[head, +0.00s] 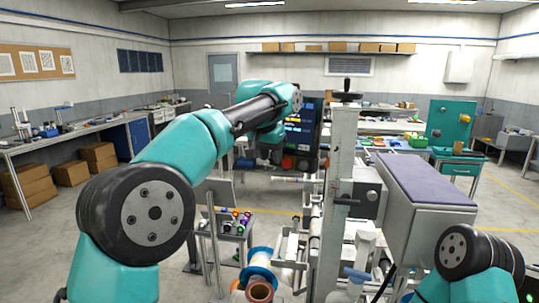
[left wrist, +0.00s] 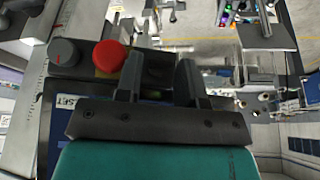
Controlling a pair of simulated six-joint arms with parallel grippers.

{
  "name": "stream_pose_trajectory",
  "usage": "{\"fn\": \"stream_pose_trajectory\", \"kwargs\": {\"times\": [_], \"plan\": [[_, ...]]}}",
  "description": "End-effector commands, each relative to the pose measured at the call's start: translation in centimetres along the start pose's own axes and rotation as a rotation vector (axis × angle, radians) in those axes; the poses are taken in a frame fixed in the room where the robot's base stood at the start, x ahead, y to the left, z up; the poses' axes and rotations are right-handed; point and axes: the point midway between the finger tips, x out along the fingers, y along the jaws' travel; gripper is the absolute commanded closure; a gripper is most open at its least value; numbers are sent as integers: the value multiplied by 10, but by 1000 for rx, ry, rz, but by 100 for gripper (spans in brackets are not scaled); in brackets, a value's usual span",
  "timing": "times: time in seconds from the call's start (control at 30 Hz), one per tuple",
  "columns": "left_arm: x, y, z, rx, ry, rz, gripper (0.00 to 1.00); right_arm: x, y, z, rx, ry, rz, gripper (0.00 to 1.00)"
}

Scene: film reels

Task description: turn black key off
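A dark control panel with lit screens (head: 298,128) stands beyond the grey upright post in the head view. A red mushroom button (left wrist: 109,56) and a dark grey round knob (left wrist: 63,52) show on the panel in the left wrist view. I cannot clearly make out the black key; the dark area between my fingers may hold it. My left gripper (left wrist: 160,68) is open, its two dark fingers apart at the panel, just right of the red button. In the head view my left arm hides part of this area. My right gripper is out of view.
A grey post (head: 338,190) rises close to the right of the panel. A grey box with a purple top (head: 425,182) stands right of it. A small table with coloured items (head: 230,223) and a copper-coloured reel (head: 260,291) are below.

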Motion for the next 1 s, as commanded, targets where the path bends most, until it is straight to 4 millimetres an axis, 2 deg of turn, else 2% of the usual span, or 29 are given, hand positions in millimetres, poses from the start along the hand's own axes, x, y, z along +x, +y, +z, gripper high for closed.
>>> {"fn": "stream_pose_trajectory", "kwargs": {"times": [0.03,0.33,0.67,1.0], "plan": [[0,0,0,0,0,0,70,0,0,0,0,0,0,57],[0,0,0,0,0,0,98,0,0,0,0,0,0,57],[-1,-1,0,-19,1,26,98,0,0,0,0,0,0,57],[-1,-6,0,-119,3,169,98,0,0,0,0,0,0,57]]}}
